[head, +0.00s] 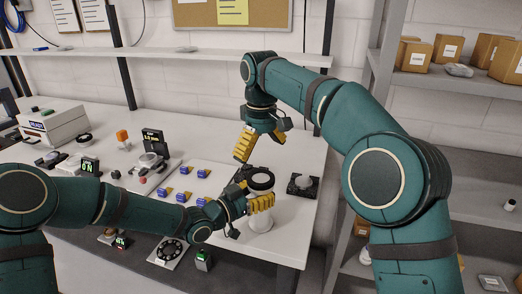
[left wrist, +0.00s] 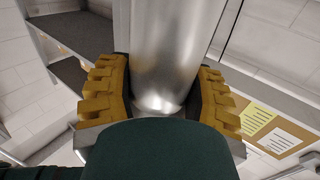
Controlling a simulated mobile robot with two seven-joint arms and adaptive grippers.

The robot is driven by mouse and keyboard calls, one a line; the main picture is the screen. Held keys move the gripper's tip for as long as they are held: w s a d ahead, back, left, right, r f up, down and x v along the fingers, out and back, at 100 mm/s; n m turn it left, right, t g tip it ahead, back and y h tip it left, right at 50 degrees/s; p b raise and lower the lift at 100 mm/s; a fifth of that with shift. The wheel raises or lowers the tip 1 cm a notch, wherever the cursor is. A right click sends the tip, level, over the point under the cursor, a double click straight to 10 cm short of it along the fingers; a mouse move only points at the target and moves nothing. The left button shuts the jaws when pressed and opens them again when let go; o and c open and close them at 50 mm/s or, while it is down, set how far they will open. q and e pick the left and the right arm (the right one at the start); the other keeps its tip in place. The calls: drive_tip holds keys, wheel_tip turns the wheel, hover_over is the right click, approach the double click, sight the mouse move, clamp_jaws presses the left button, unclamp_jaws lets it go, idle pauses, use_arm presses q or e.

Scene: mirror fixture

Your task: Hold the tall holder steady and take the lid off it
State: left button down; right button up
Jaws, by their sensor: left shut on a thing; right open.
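The tall holder (head: 261,222) stands upright near the right end of the white table. Its dark round top, apparently the lid (head: 261,179), has a paler middle and sits on the holder. My left gripper (head: 251,199) is shut around the holder's side, below the top. In the left wrist view the holder is a shiny metal cylinder (left wrist: 168,60) between the yellow finger pads (left wrist: 160,100). My right gripper (head: 263,148) is open and empty, above the lid and apart from it, with its yellow fingers pointing down.
A dark square fixture with a grey disc (head: 303,185) lies just right of the holder. Several blue and yellow pieces (head: 184,183) lie on a white sheet to the left. A shelf rack with boxes (head: 455,49) stands at the right. The table's right edge is close.

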sight(261, 179)
drive_tip(key=m, duration=0.3)
drive_tip(key=shift+m, duration=0.3)
drive_tip(key=m, duration=2.6)
drive_tip(key=shift+f+m, duration=0.4)
drive_tip(key=shift+f, duration=3.6)
